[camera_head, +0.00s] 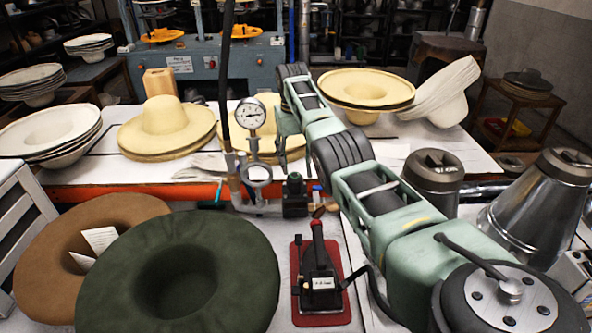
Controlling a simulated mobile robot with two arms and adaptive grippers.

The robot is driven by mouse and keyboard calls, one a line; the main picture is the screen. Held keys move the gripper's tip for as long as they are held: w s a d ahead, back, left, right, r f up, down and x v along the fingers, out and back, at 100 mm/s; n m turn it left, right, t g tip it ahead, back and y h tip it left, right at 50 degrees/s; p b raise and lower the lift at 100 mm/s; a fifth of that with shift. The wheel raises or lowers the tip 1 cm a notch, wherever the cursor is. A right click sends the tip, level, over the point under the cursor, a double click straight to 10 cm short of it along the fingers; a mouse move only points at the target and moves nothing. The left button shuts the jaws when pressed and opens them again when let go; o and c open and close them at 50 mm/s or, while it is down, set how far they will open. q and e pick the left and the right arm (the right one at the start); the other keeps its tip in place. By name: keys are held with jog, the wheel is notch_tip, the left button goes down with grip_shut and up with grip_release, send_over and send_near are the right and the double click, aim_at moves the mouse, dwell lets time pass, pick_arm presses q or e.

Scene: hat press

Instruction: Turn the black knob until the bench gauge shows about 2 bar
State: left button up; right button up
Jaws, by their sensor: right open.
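The bench gauge (250,113) is a round white dial in a metal rim, on a pipe left of my right gripper. Its dark needle is visible, but the figures are too small to read. A small black knob (294,179) appears to sit on top of a black block at the foot of the pipework, right of the gauge pipe. My right gripper (293,150) is open and points down above the knob, apparently apart from it. My own forearm hides part of the gripper. My left gripper is not in view.
A green felt hat (243,255) and a brown one (115,212) lie at front left. A black device on a red base (331,310) stands in the front middle. Straw hats (168,128) and metal cones (540,205) flank the pipework. An orange beam (130,193) runs along the bench edge.

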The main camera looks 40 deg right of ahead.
aim_at(297, 175)
notch_tip(297, 175, down, 5)
jog(key=shift+s+f, duration=0.1)
jog(key=shift+s, duration=0.05)
jog(key=shift+d+f, duration=0.1)
jog(key=shift+f, duration=0.4)
jog(key=c, duration=1.1)
jog(key=shift+o, duration=0.2)
